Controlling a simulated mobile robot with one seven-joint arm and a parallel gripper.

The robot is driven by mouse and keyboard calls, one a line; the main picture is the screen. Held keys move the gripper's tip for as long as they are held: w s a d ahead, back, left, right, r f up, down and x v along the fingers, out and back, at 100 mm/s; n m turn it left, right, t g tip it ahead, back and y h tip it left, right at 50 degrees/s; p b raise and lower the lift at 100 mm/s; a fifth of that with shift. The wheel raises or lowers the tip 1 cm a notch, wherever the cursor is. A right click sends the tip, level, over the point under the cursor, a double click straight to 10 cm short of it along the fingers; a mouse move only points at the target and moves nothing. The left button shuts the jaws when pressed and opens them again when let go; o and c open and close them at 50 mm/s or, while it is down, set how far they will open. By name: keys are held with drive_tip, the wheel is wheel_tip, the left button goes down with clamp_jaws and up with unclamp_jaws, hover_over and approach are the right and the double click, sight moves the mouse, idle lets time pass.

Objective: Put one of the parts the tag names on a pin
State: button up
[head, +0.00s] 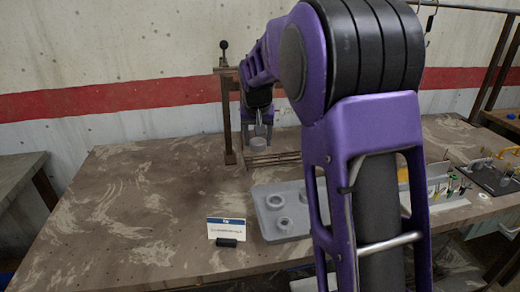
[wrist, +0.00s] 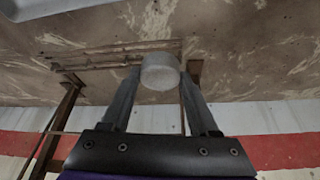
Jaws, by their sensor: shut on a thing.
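My gripper (head: 260,130) points down near the back of the table and is shut on a grey round part (head: 258,144). In the wrist view the part (wrist: 160,72) sits between the two fingertips (wrist: 160,85), held above the table. Thin brown rods (head: 272,159) of the rack lie below and beside the part; they also show in the wrist view (wrist: 95,60). I cannot tell which rod is a pin. A white tag (head: 226,228) with a blue top stands at the front; its text is too small to read. A grey tray (head: 262,196) holds several grey round parts (head: 275,201).
A brown upright post (head: 227,115) with a black knob stands just left of my gripper. A black block (head: 228,243) lies before the tag. Small tools and coloured items (head: 450,185) stand at the right. The table's left part (head: 130,200) is clear. My arm hides the middle.

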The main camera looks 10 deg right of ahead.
drive_tip(key=shift+w+a, duration=0.45)
drive_tip(key=shift+w, duration=0.35)
drive_tip(key=shift+w+a+b+x, duration=0.1)
drive_tip(key=shift+w+b+x, duration=0.1)
drive_tip(key=shift+x, duration=0.65)
drive_tip(key=shift+w+a+b+x, duration=0.1)
drive_tip(key=shift+b+x, duration=0.15)
drive_tip(key=shift+x, duration=0.55)
drive_tip(key=shift+w+b+x, duration=0.2)
drive_tip(key=shift+x, duration=0.65)
drive_tip(key=shift+f+b, duration=0.45)
drive_tip(key=shift+f, duration=0.85)
drive_tip(key=o, duration=1.4)
